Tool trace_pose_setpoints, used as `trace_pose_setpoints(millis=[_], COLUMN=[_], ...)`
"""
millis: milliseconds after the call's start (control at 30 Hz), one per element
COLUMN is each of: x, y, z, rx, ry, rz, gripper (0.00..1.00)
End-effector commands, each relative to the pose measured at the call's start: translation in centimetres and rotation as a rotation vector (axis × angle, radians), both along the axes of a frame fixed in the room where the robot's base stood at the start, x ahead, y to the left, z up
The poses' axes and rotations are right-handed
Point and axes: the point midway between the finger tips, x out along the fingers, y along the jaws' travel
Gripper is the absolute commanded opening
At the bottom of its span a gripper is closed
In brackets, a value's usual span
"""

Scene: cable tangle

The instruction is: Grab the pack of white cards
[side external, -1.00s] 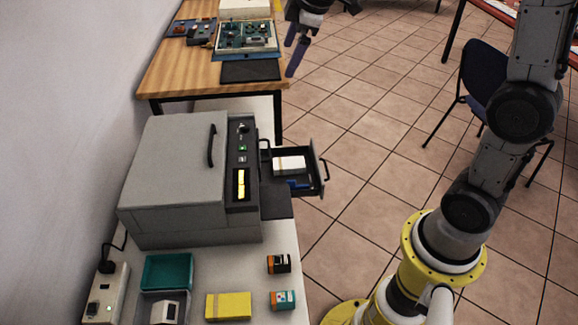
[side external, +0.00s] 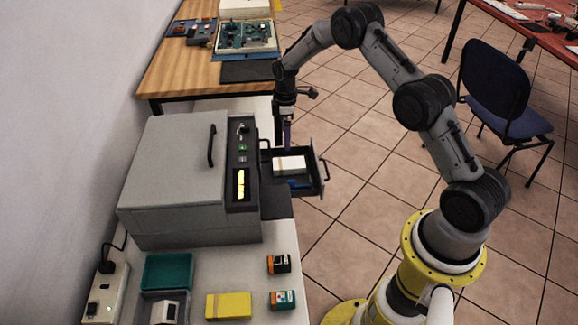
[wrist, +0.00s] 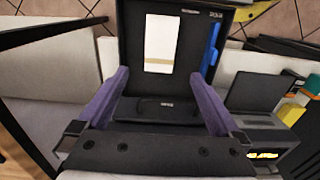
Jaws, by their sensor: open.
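The pack of white cards (side external: 290,166) lies flat in an open dark drawer (side external: 321,177) that sticks out of the grey machine's right side. In the wrist view the white pack (wrist: 161,44) sits in the drawer, a little beyond my fingertips and between their lines. My gripper (side external: 286,146) points down at the far side of the drawer, close to the pack but apart from it. Its purple fingers (wrist: 160,74) are spread wide with nothing between them. A band across the pack shows faintly in the wrist view.
A blue item (side external: 299,184) lies beside the pack in the drawer. The grey machine (side external: 170,180) stands left of the drawer, with bare floor to the right. A yellow pack (side external: 228,306), teal tray (side external: 168,271) and small boxes (side external: 279,264) are on the near bench.

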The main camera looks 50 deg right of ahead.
Motion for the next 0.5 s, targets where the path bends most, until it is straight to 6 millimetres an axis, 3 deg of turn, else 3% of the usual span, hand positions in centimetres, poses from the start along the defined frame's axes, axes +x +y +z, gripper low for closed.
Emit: trace_pose_setpoints(millis=[233, 500], x=[-0.1, 0.0], y=[0.1, 0.0], z=[-4.8, -7.0], rx=[0.001, 0.0], ry=[0.004, 0.0], rz=[0.001, 0.001], gripper=[1.0, 1.0])
